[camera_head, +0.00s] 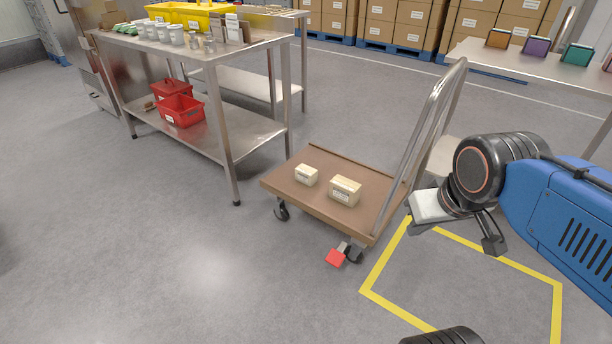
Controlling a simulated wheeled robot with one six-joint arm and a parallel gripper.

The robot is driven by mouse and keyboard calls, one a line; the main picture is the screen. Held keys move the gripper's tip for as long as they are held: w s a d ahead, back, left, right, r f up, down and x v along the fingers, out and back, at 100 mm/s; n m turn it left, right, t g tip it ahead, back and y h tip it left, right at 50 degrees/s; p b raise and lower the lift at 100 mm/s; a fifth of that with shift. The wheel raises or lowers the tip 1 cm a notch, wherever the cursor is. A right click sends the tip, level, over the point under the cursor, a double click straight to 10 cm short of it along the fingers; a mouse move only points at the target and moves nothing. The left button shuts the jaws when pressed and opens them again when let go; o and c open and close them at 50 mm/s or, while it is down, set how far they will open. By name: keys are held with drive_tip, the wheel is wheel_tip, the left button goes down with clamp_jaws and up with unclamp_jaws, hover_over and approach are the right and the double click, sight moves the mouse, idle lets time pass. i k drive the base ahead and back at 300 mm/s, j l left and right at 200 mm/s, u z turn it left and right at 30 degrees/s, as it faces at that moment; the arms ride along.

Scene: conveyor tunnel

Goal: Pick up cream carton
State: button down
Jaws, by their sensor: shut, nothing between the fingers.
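Two small cream-coloured cartons stand on the brown deck of a platform trolley (290,190). The smaller cream carton (306,176) is to the left and slightly farther back. The larger cream carton (345,191) is to the right and nearer; both have printed labels on their fronts. I cannot tell from the labels what they hold. My gripper (418,212) is to the right of the trolley deck, apart from both cartons. It is shut and empty; its fingers show only in part.
The trolley's metal push handle (432,115) rises between the cartons and my arm. A steel table (215,52) with jars, a yellow tray (188,14) and red bins (180,110) stands left. Another table (540,62) stands back right. Yellow floor tape (395,255) marks clear floor.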

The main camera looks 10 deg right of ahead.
sight(307, 175)
drive_tip(key=i+j+z, duration=0.25)
drive_tip(key=i+j, duration=0.15)
drive_tip(key=j, duration=0.2)
drive_tip(key=i+j+z, duration=0.1)
drive_tip(key=j, duration=0.2)
drive_tip(key=i+j+z, duration=0.1)
drive_tip(key=i+j, duration=0.15)
drive_tip(key=i+j+z, duration=0.1)
drive_tip(key=j, duration=0.3)
drive_tip(key=i+j+z, duration=0.15)
drive_tip(key=j, duration=0.2)
drive_tip(key=i+j+z, duration=0.1)
drive_tip(key=j, duration=0.3)
drive_tip(key=i+j+z, duration=0.1)
drive_tip(key=j, duration=0.25)
